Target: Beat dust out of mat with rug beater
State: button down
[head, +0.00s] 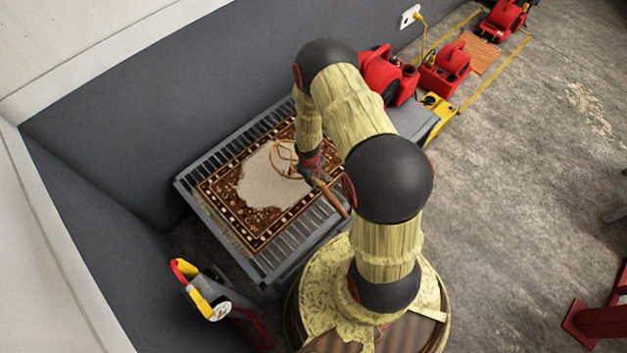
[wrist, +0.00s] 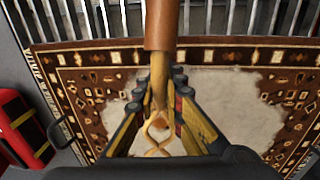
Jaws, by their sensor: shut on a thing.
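The mat (head: 222,196) lies flat on a grey slatted rack (head: 186,182). It has a brown patterned border and a pale, dusty-looking patch in the middle; it also fills much of the wrist view (wrist: 100,57). The rug beater has a looped cane head (head: 283,158) over the mat and a brown handle (head: 333,199) pointing toward the rack's near edge. My gripper (head: 314,168) is shut on the beater, where the handle meets the cane, above the mat. In the wrist view the beater (wrist: 160,25) runs between the fingers. Whether the head touches the mat cannot be told.
Red blower machines (head: 388,75) stand beyond the rack along the grey wall (head: 130,120), near a yellow-and-black item (head: 439,110). A yellow and red tool (head: 203,300) is at the lower left. Concrete floor (head: 530,180) is open at right. Red legs (head: 600,320) stand at lower right.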

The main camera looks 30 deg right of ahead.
jog(key=shift+f, duration=0.1)
notch_tip(320, 180, down, 4)
jog(key=b, duration=0.3)
jog(key=shift+f+b, duration=0.25)
jog(key=shift+b, duration=0.15)
jog(key=shift+r+p, duration=1.8)
jog(key=shift+r, duration=0.55)
